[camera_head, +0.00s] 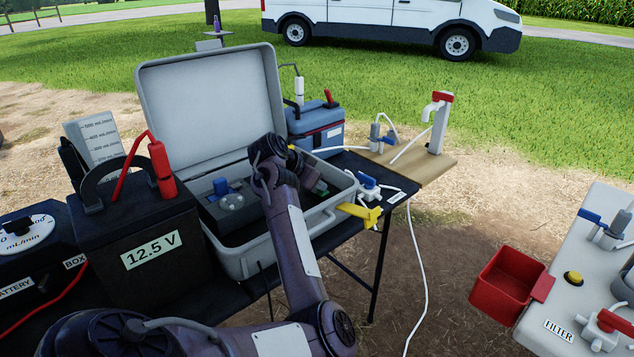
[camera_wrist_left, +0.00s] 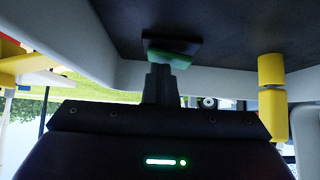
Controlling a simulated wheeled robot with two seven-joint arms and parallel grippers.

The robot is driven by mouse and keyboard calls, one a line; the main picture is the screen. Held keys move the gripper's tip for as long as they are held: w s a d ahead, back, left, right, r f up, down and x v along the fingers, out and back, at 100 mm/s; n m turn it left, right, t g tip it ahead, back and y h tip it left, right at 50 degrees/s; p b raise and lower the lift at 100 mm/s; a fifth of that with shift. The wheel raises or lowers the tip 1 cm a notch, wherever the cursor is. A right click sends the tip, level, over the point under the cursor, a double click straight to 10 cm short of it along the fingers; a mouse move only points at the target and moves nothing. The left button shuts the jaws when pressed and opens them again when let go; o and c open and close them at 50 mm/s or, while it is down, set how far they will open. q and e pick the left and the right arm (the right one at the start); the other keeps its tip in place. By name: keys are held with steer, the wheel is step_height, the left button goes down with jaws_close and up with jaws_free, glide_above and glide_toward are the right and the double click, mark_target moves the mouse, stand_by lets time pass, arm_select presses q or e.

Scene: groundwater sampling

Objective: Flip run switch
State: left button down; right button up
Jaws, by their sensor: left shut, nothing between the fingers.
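The open grey case (camera_head: 325,218) stands on the dark table, its lid raised at the back. A small green switch (camera_wrist_left: 170,59) on a black base is mounted on the case's dark panel (camera_wrist_left: 225,25) in the left wrist view. In the head view my left arm reaches into the case and partly hides the panel. My right gripper is out of view.
A black battery box (camera_head: 150,253) with a red clamp stands left of the case. A yellow handle (camera_head: 362,214) sticks out at the case's front right. A blue cooler (camera_head: 318,128) is behind; a red bin (camera_head: 508,284) hangs at the right table. Tubing hangs between the tables.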

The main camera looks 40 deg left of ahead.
arm_select(q)
steer(key=shift+s+a+f, duration=0.1)
steer(key=shift+f, duration=0.1)
steer(key=shift+a+r, duration=0.1)
steer(key=shift+a, duration=0.55)
steer(key=v, duration=0.7)
steer(key=shift+r+p, duration=0.2)
steer(key=shift+p, duration=0.1)
steer(key=shift+s+r, duration=0.2)
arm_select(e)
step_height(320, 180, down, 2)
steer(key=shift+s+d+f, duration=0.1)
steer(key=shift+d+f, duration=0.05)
arm_select(q)
steer(key=shift+w, duration=0.1)
